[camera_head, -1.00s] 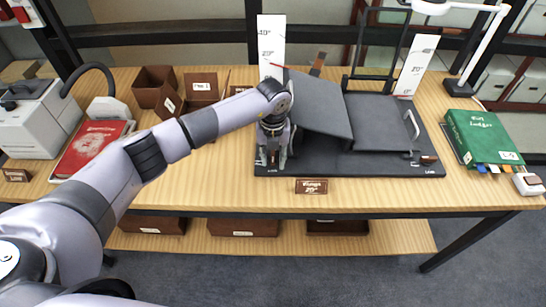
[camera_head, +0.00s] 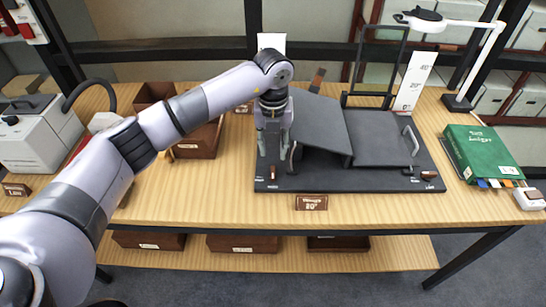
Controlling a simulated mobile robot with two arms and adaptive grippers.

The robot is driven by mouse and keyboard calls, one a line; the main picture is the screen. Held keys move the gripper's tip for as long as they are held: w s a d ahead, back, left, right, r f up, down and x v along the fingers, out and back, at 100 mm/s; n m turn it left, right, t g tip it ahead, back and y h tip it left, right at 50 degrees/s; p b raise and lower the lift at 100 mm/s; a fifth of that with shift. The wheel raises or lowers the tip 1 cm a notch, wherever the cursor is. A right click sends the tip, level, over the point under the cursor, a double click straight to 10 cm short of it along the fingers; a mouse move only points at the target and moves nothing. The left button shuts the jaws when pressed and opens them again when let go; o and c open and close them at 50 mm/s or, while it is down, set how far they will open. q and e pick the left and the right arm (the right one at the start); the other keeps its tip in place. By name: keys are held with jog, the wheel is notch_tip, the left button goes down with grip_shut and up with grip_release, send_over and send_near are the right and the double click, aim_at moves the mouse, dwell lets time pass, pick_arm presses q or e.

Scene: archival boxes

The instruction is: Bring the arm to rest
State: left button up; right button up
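My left arm (camera_head: 195,107) reaches in from the left over the table. Its gripper (camera_head: 274,148) points down above the left end of the black book cradle, with its two fingers apart and nothing seen between them. The cradle's left panel (camera_head: 305,123) is tilted and its right panel (camera_head: 380,138) lies lower and flatter. Another handle (camera_head: 412,140) is at the cradle's right. My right gripper is not in view.
A green ledger (camera_head: 482,153) lies at the right, near a white lamp (camera_head: 488,50). Brown boxes (camera_head: 200,140) and a grey-white machine (camera_head: 35,130) are at the left, partly behind my arm. A small sign (camera_head: 311,202) stands at the table's front edge, before the cradle.

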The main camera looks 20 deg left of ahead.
pick_arm(q)
jog(key=shift+r, duration=0.35)
